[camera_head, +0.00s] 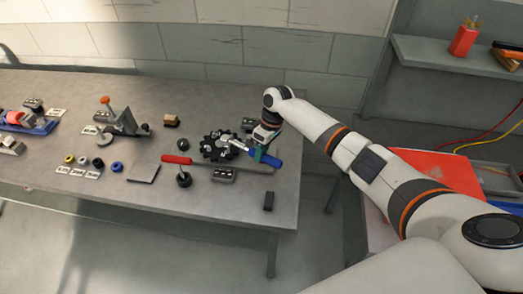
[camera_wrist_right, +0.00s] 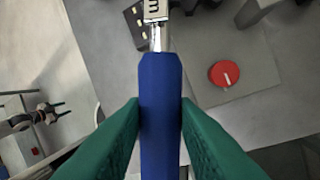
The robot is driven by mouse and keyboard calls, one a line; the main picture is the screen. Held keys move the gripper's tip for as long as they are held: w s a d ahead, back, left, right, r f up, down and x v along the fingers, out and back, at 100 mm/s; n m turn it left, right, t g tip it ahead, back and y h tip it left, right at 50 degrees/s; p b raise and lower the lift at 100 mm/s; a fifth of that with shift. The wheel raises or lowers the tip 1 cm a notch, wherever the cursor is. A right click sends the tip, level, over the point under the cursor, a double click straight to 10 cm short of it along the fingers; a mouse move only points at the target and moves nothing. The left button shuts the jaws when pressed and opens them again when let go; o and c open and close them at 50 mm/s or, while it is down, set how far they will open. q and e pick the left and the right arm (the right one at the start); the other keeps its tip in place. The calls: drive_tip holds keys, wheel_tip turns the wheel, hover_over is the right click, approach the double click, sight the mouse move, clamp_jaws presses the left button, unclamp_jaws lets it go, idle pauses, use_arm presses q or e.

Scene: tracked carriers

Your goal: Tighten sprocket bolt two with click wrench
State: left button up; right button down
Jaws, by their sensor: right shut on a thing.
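My right gripper (camera_head: 264,152) is shut on the blue handle of the click wrench (camera_head: 268,160) at the table's right part. The right wrist view shows its green fingers (camera_wrist_right: 160,125) on both sides of the blue handle (camera_wrist_right: 160,90). The wrench's metal shaft points left to the dark toothed sprocket (camera_head: 218,146). The wrench head lies at or over the sprocket's right side; I cannot tell whether it sits on a bolt. The bolts are too small to tell apart. What looks like my left gripper (camera_wrist_right: 54,111) shows small in the right wrist view, fingers apart, away from the wrench.
A red-handled bar (camera_head: 177,160) lies in front of the sprocket, with a dark labelled block (camera_head: 224,174) near it. A grey bracket (camera_head: 122,122) and several coloured rings stand further left.

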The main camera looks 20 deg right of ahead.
drive_tip(key=shift+f, duration=0.85)
idle(1.6)
idle(0.8)
drive_tip(key=c, duration=1.7)
unclamp_jaws()
clamp_jaws()
